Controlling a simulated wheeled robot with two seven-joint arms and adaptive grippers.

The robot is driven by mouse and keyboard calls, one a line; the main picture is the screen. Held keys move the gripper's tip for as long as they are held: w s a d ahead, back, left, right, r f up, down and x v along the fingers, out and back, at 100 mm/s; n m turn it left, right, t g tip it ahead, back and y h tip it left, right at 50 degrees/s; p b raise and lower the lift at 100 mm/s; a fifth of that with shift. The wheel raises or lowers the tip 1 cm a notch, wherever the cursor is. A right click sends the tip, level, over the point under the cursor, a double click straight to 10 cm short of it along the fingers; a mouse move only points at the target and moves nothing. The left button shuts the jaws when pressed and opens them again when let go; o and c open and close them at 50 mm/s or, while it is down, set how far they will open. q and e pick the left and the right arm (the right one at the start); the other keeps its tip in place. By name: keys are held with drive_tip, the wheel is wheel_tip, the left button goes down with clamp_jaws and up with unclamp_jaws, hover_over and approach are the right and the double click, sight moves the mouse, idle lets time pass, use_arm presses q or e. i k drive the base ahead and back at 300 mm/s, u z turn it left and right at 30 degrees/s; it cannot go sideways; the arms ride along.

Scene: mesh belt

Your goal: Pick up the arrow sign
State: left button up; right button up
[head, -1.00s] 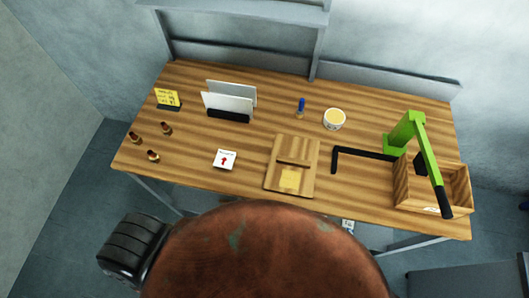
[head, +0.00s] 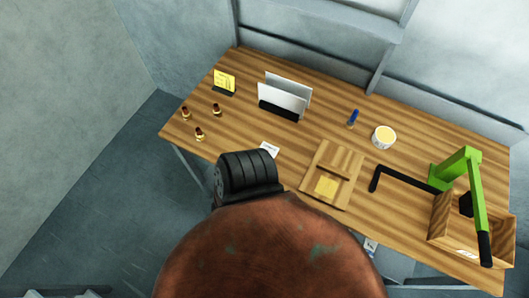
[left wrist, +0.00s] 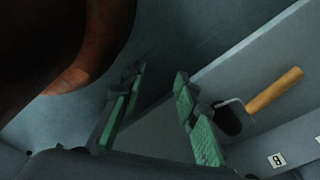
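The arrow sign (head: 269,149), a small white card, is near the front edge of the wooden table in the head view. My dark ribbed arm part covers its lower portion, and the red arrow is barely visible. My left gripper (left wrist: 159,78) shows in the left wrist view, with two green-padded fingers apart and nothing between them. The sign is not in the left wrist view, and the left gripper's fingers are not visible in the head view. My right gripper is in neither view.
On the table (head: 220,122) are a yellow note stand (head: 224,82), a file holder (head: 284,97), a wooden board (head: 332,174), a round tub (head: 384,137), a green lever tool (head: 462,160) and a wooden box (head: 465,235).

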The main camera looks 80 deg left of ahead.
sight(267, 152)
drive_tip(key=z, duration=0.05)
drive_tip(key=k, duration=0.75)
drive_tip(key=u, duration=2.15)
